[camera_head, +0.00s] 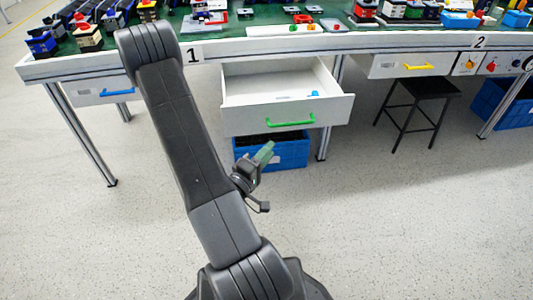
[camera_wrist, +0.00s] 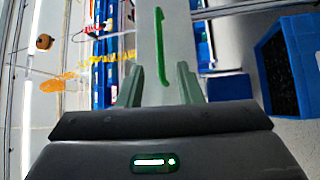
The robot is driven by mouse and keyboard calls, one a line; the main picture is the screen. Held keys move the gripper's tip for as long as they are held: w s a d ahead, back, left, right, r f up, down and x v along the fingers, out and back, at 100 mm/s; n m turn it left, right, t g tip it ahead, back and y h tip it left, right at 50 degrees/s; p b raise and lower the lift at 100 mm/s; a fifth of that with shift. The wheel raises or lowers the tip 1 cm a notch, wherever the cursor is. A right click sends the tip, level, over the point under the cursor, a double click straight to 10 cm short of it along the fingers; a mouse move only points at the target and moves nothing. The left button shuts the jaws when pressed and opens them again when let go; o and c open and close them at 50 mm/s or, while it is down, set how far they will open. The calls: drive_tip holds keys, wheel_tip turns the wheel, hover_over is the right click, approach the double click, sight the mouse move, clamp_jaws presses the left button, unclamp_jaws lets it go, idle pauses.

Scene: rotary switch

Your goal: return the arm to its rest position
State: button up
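My arm rises folded across the middle of the head view. My gripper (camera_head: 265,153), with green fingers, hangs in front of the open drawer and the blue bin, clear of the table. In the wrist view, the two fingers (camera_wrist: 159,85) stand apart with nothing between them, so it is open. The white drawer front (camera_wrist: 150,70) with its green handle (camera_wrist: 162,45) shows beyond the fingers. I cannot tell the distance to it. A switch panel with a red knob (camera_head: 491,65) is at the right under the table edge.
The drawer (camera_head: 240,118) is pulled out, with small items inside. A blue bin (camera_head: 290,153) stands below it; it also shows in the wrist view (camera_wrist: 268,62). A black stool (camera_head: 432,88) is at right. The tabletop holds many parts. The front floor is clear.

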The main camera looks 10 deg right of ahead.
sight(293, 124)
drive_tip(key=shift+w+d, duration=0.1)
drive_tip(key=b+x, duration=0.1)
drive_tip(key=x, duration=1.2)
drive_tip(key=shift+w+d+r, duration=0.15)
drive_tip(key=shift+d, duration=0.1)
